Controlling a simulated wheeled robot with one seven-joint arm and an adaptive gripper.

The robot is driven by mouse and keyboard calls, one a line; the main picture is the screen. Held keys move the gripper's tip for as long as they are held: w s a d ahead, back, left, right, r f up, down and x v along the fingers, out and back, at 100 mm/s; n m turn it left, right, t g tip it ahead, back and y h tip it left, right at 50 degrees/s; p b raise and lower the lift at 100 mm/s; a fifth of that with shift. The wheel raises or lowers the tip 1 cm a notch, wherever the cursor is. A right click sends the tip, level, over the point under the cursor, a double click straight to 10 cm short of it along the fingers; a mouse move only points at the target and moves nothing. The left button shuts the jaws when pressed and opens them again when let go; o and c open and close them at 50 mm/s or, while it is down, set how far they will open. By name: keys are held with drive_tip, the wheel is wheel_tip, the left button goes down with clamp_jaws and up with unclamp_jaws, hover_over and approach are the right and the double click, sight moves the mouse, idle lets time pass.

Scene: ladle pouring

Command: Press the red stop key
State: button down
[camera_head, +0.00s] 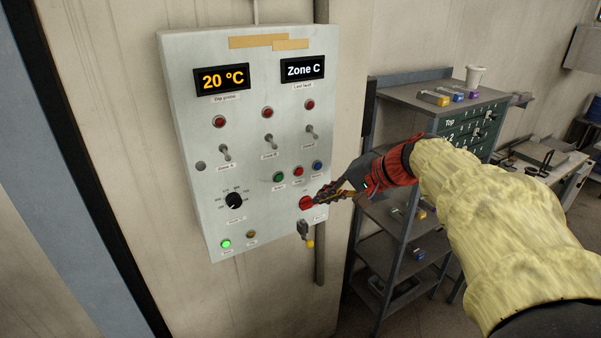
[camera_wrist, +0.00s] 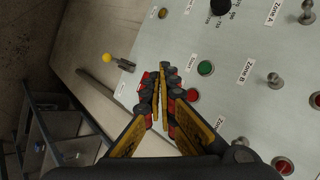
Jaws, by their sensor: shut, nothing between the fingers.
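A grey control panel (camera_head: 190,70) hangs on the wall. Its row of keys has a green one (camera_head: 279,177), a red one (camera_head: 298,171) and a blue one (camera_head: 317,166); their labels are too small to read. A larger red knob (camera_head: 306,203) sits below them. My gripper (camera_head: 320,199) is shut and empty, its tips by the red knob's right edge in the head view; contact cannot be told. In the wrist view my gripper (camera_wrist: 158,72) points at the panel, beside the green key (camera_wrist: 205,68) and the red key (camera_wrist: 192,95). The blue key is hidden there.
Toggle switches (camera_head: 269,140), red lamps (camera_head: 267,112) and a black dial (camera_head: 234,200) stand out around the keys. A shelf unit (camera_head: 400,92) stands right of the panel, behind my arm.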

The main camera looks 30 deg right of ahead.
sight(299, 172)
drive_tip(key=shift+w+a+p, duration=0.15)
drive_tip(key=shift+w+p, duration=1.4)
drive_tip(key=shift+w, duration=2.85)
drive_tip(key=shift+w, duration=0.1)
drive_tip(key=shift+w, duration=0.35)
drive_tip(key=shift+w, duration=0.35)
drive_tip(key=shift+s+b, duration=0.15)
drive_tip(key=shift+b, duration=0.25)
drive_tip(key=shift+s+b, duration=0.35)
drive_tip(key=shift+s, duration=0.3)
